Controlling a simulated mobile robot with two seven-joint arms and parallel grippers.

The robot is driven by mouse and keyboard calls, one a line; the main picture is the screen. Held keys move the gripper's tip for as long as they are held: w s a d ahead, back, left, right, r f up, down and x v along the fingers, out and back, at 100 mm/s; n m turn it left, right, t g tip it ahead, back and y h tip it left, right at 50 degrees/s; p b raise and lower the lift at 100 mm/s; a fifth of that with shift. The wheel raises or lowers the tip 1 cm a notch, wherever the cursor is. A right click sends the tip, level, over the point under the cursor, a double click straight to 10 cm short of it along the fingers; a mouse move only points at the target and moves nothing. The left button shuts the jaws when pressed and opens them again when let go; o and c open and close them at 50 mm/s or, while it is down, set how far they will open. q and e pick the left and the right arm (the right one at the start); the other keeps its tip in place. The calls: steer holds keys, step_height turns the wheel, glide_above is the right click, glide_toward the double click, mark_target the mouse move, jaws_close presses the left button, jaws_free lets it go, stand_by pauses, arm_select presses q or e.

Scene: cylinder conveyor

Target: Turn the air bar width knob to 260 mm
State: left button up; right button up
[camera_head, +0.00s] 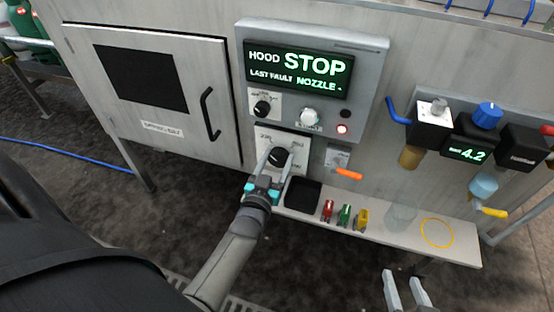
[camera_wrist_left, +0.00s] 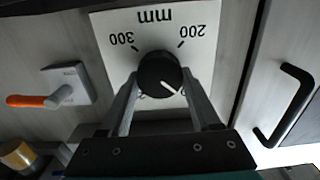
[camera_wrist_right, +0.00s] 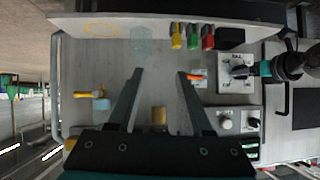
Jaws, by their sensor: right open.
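The black air bar width knob (camera_wrist_left: 160,75) sits on a white plate marked in mm on the front panel; it also shows in the head view (camera_head: 278,157). The left wrist view shows the plate upside down, with 300 upper left and 200 upper right. The knob's white pointer line points lower right there. My left gripper (camera_head: 275,160) is in front of the knob, one finger on each side of it; it is open, about as wide as the knob, and contact is unclear. My right gripper (camera_wrist_right: 160,72) is open and empty, away from the panel.
Above the knob are a display (camera_head: 298,70) reading HOOD STOP, a smaller black knob (camera_head: 262,108) and a white knob (camera_head: 310,116). An orange-handled lever (camera_head: 349,174) is to its right. Below, a shelf (camera_head: 400,240) carries red, green and yellow items.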

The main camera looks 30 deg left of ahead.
arm_select(q)
steer(key=c, duration=0.8)
steer(key=shift+c, duration=0.2)
steer(key=shift+m, duration=0.3)
steer(key=m+p, duration=0.2)
steer(key=m, duration=0.1)
steer(key=shift+d+m, duration=0.1)
steer(key=shift+m, duration=0.3)
steer(key=shift+m+p, duration=0.3)
steer(key=shift+m, duration=0.5)
steer(key=m, duration=0.2)
steer(key=shift+d+m, duration=0.1)
steer(key=shift+m, duration=0.3)
steer(key=shift+f+m, duration=0.1)
steer(key=shift+m, duration=1.7)
steer(key=m, duration=0.3)
steer(key=shift+f, duration=0.15)
steer(key=shift+m, duration=1.1)
arm_select(e)
steer(key=shift+s+d+f+g+h, duration=0.1)
steer(key=shift+s+d+g+h, duration=0.3)
steer(key=shift+d+g, duration=0.3)
steer(key=shift+s+d+f+g+h, duration=0.1)
steer(key=shift+s+d+g+h, duration=0.25)
steer(key=shift+s+d+g, duration=0.35)
steer(key=shift+s+d+g+h, duration=0.3)
steer(key=shift+d+g, duration=0.2)
steer(key=shift+d, duration=0.35)
steer(key=shift+w+a, duration=0.1)
